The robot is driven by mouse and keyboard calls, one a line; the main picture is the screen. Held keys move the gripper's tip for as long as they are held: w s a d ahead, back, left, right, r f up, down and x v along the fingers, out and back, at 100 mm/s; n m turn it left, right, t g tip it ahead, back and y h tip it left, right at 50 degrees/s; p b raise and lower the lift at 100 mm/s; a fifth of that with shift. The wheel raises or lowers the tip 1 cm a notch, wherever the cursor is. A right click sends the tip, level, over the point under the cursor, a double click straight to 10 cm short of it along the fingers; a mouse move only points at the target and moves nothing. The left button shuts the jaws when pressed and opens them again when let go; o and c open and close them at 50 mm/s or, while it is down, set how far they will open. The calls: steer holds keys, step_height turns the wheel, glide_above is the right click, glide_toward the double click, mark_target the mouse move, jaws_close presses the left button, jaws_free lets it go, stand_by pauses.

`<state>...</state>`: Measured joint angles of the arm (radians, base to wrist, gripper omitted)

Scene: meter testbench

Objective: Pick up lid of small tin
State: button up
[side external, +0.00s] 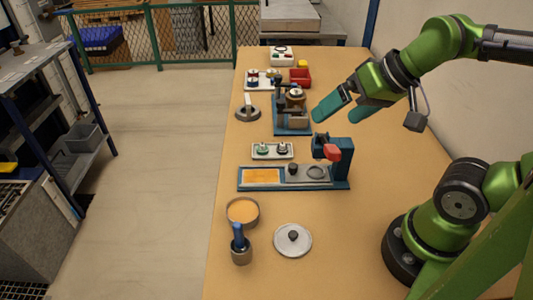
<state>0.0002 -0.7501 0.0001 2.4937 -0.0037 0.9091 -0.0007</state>
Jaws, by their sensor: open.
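A round pale grey lid (301,249) with a dark knob in its middle lies flat on the table near the front.
A blue fixture (292,130) and a red bin (300,77) stand further back. The table right of the lid is clear.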

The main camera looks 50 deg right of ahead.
step_height(320, 180, up, 4)
steer(key=m+g+h, duration=0.2)
steer(key=m+g, duration=0.5)
steer(key=m, duration=0.9)
glide_above(293, 234)
step_height(293, 234, down, 23)
steer(key=shift+s+r, duration=0.15)
steer(key=shift+r, duration=0.05)
steer(key=shift+d+f, duration=0.1)
steer(key=shift+f, duration=2.85)
steer(key=shift+c, duration=0.5)
